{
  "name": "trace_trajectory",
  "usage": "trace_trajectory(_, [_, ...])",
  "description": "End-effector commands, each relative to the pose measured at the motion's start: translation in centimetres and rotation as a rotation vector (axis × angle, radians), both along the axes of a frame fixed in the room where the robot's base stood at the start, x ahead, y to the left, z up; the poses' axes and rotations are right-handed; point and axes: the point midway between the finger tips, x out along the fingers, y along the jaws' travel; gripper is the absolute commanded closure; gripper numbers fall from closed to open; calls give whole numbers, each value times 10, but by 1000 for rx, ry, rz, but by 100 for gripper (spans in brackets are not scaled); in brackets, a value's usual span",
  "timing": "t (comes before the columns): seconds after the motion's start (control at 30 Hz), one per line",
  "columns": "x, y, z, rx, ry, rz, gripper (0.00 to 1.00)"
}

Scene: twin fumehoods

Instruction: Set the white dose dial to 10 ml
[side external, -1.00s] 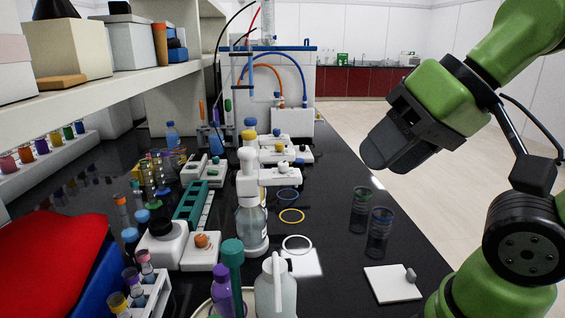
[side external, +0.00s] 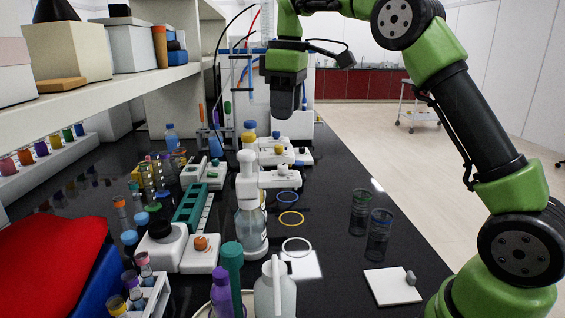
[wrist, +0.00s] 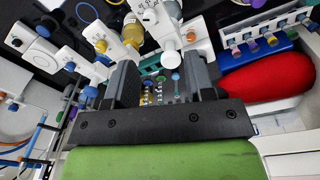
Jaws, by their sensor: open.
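The white dose dial (side external: 284,167) sits on the arm of the nearest white bottle-top dispenser (side external: 246,185), which stands upright on the black bench. In the wrist view, a white plate with dark marks (wrist: 149,17) appears to carry this dial, beside a white plunger top (wrist: 169,55); the setting is too small to read. My gripper (side external: 284,114) points down above and behind the dial in the side view, apart from it. It is open and empty; its two jaws show in the wrist view (wrist: 163,78).
Dispensers with a yellow dial (side external: 278,150) and a blue dial (side external: 276,134) stand close behind. A green rack (side external: 191,203) and an orange-knobbed device (side external: 201,244) lie to the left. Glass beakers (side external: 378,232) stand right on fairly clear bench.

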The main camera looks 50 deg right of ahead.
Motion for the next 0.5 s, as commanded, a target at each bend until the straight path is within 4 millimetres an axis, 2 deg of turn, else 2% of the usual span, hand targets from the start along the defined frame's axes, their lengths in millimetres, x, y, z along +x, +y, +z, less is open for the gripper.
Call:
trace_trajectory(0.03, [8,-5,-10,0,22,20,51])
trace_trajectory(0.2, [19,-13,-26,1,58,66,51])
trace_trajectory(0.5, [20,-15,-44,1,67,79,51])
